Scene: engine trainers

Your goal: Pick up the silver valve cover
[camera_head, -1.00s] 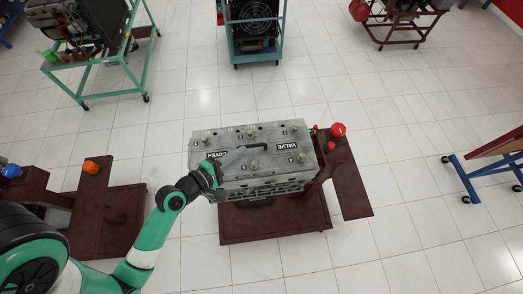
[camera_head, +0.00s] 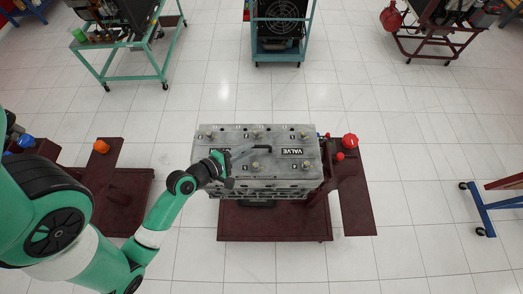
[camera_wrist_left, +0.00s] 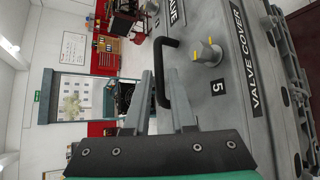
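The silver valve cover (camera_head: 225,140) lies flat on top of the engine in the middle of the head view. It has several round caps and black VALVE and COVER labels; my gripper hides part of its left side. In the left wrist view the black handle (camera_wrist_left: 158,65) stands between the two grey fingers of my left gripper (camera_wrist_left: 161,78), which look apart. Contact is unclear. My right gripper is not in view.
The engine rests on a dark red stand (camera_head: 270,222), with a red knob (camera_head: 350,141) on its right. Another dark red stand (camera_head: 118,190) is at the left. A teal stand (camera_head: 279,57) is behind. White tiled floor is free around them.

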